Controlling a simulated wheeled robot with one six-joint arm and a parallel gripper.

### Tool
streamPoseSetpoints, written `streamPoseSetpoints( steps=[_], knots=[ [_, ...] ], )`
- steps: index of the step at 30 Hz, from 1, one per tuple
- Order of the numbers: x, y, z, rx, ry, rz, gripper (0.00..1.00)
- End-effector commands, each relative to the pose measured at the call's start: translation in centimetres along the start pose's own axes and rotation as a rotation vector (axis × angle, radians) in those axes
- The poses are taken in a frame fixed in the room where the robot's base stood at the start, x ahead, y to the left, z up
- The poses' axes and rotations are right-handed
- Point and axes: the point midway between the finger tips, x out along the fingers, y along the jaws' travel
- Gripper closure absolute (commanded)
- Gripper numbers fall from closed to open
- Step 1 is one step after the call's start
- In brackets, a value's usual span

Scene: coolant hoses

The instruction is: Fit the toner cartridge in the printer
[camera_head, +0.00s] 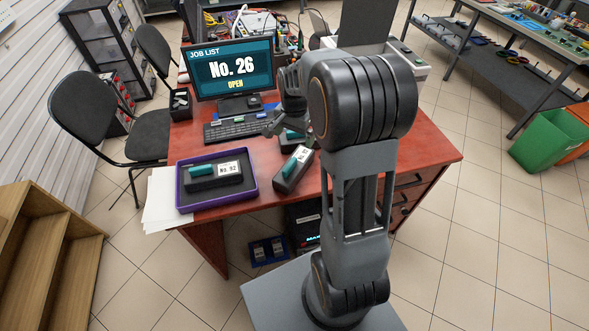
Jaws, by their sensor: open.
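A dark toner cartridge (202,183) with a teal part and a white label, seemingly "No. 92", lies in a purple tray (180,208) at the desk's front left. A second cartridge (291,173) lies on the bare desk right of the tray; its label is too small to read surely. A pale machine (415,67), probably the printer, stands at the back right, mostly hidden by my arm.
A monitor (233,70) reads "JOB LIST No. 26 OPEN", with a keyboard (238,129) before it. White paper (163,205) lies at the desk's left edge. The red desk (432,150) is clear at its right end. A chair (100,120) stands left.

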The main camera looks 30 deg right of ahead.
Motion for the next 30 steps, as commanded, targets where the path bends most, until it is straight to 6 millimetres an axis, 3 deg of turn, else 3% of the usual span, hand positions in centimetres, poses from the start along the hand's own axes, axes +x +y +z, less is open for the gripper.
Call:
streamPoseSetpoints(
  steps=[9,20,30],
  knots=[
    [5.8,0.0,-0.1,0.013,-0.006,0.005,0.00],
    [8.4,0.0,-0.1,0.010,-0.005,0.004,0.00],
    [12.5,0.0,0.0,0.010,-0.005,0.004,0.00]
  ],
)
